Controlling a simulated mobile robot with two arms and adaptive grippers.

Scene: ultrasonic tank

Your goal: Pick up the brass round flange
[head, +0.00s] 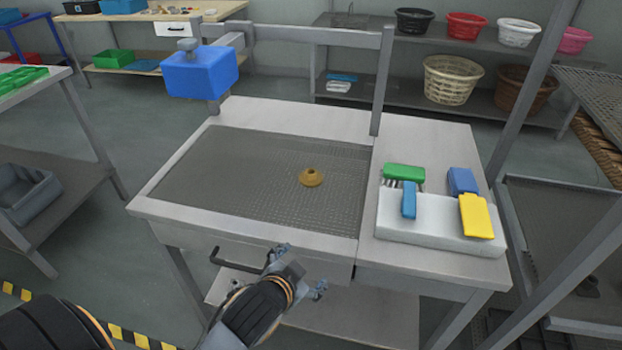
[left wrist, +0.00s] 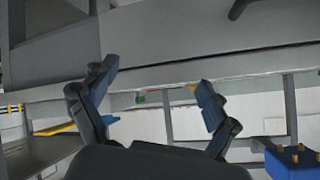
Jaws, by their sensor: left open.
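The brass round flange (head: 311,177) sits flat on the dark mesh surface (head: 225,180) of the metal tank table, right of the mesh's middle, with its raised hub facing up. My left gripper (head: 301,269) is in front of the table's front edge, nearer to me than the flange and well apart from it. It is open and empty. Its spread fingers also show in the left wrist view (left wrist: 157,78), where the flange cannot be seen. My right gripper is not in view.
A grey frame (head: 385,70) with a blue box (head: 200,72) rises at the back. A dark handle (head: 236,265) projects at the front. The mesh around the flange is clear.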

